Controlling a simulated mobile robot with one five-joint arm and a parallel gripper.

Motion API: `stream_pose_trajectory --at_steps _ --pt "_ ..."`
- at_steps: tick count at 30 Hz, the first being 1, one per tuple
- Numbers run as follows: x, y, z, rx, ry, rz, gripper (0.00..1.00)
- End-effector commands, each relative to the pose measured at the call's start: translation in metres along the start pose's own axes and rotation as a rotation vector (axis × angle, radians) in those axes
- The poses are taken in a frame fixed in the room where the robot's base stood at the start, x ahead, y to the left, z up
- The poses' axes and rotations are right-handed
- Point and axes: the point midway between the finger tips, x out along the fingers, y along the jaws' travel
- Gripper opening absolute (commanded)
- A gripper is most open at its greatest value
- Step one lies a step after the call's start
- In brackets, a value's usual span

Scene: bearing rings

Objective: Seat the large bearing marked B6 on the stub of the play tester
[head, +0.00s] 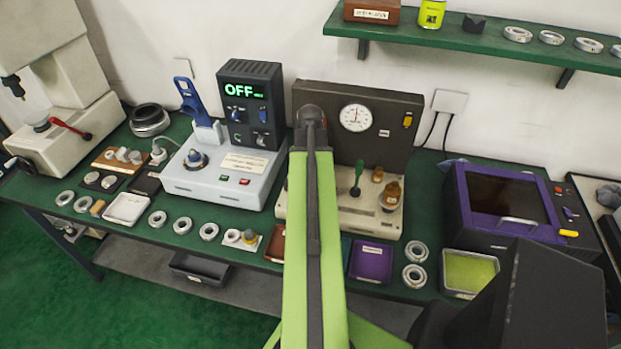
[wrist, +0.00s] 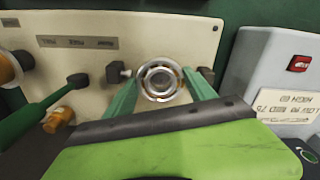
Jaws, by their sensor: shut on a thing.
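My gripper (wrist: 160,86) is shut on a bearing (wrist: 160,72), a steel ring with an orange-brown cage, held between its two green fingers. No B6 mark is readable on it. In the wrist view the bearing is over the beige base (wrist: 165,30) of the play tester. In the head view the tester (head: 335,108) has a dark back panel, a round dial and a green lever (head: 357,180). My arm covers its left part, so gripper, bearing and stub are hidden there. I cannot tell whether the bearing touches the stub.
A grey heater (head: 195,180) showing OFF stands left of the tester. A purple-framed machine (head: 505,205) stands to the right. Along the front edge lie several bearings (head: 157,219), a purple tray (head: 371,262) and a yellow-green tray (head: 468,272). The green lever (wrist: 50,103) is near my gripper.

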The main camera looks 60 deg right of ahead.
Motion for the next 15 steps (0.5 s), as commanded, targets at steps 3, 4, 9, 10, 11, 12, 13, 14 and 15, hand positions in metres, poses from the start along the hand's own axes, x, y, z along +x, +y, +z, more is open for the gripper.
stream_pose_trajectory --at_steps 3,4,9,10,11,12,13,14,15 --pt "0.004 0.0 0.0 0.0 0.0 0.0 0.04" --pt "0.005 0.0 0.0 0.0 0.0 0.0 0.04" --pt "0.009 0.0 0.0 -0.001 0.0 0.0 0.04" --pt "0.01 0.0 0.0 -0.001 0.0 0.0 0.04" --pt "0.011 0.0 0.0 -0.001 0.0 0.0 0.04" --pt "0.012 -0.001 0.0 -0.001 0.0 0.0 0.04" --pt "0.013 -0.001 0.0 -0.001 0.0 0.0 0.04" --pt "0.013 -0.001 0.0 -0.001 0.0 0.0 0.04" --pt "0.014 -0.001 0.0 -0.001 0.0 0.0 0.04"
